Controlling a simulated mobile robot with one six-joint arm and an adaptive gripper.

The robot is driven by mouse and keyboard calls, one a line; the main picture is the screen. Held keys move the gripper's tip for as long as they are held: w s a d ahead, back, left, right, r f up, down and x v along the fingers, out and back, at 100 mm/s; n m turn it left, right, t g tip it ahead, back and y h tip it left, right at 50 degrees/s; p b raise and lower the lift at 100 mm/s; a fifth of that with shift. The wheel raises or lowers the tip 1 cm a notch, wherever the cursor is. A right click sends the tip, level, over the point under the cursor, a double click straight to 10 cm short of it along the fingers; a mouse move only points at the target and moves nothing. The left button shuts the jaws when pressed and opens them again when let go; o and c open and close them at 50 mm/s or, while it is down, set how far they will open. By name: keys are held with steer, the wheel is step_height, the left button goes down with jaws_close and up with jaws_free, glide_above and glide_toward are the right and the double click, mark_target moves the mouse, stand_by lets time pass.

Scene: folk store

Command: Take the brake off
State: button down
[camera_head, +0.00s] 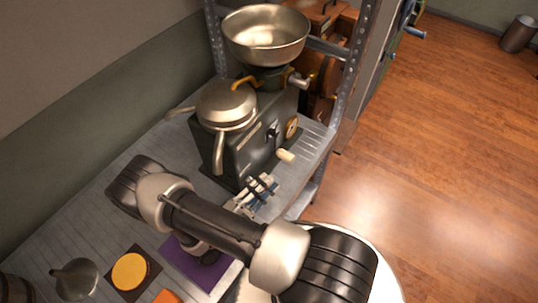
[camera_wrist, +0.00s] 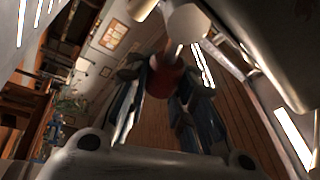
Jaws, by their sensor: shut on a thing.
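A dark grey separator machine (camera_head: 235,155) stands on the metal shelf, with a wide steel bowl on top (camera_head: 266,38). Its front face bears a cream-coloured handle knob (camera_head: 286,156), a small dark fitting (camera_head: 272,131) and a brass wheel (camera_head: 291,128). My gripper (camera_head: 262,188) is low at the machine's front, just below the cream knob. In the wrist view my gripper (camera_wrist: 163,98) is shut on a dark red knob (camera_wrist: 160,80). Its stem runs up towards a pale round end (camera_wrist: 188,22). The head view does not show the red knob, and I cannot tell whether it is the brake.
The grey slatted shelf (camera_head: 60,240) carries a purple mat (camera_head: 185,262), an orange disc on a dark square (camera_head: 130,271) and a metal funnel (camera_head: 76,278). A perforated metal post (camera_head: 356,70) rises at the right.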

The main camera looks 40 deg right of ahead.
steer(key=shift+r+n, duration=0.15)
steer(key=shift+n, duration=0.15)
steer(key=c, duration=1.6)
jaws_free()
steer(key=shift+a, duration=0.15)
steer(key=o, duration=0.6)
step_height(320, 180, up, 6)
steer(key=shift+s+r, duration=0.1)
steer(key=shift+r, duration=0.1)
step_height(320, 180, up, 3)
steer(key=shift+r, duration=0.2)
steer(key=c, duration=0.6)
steer(key=shift+s+r, duration=0.1)
steer(key=shift+r, duration=0.1)
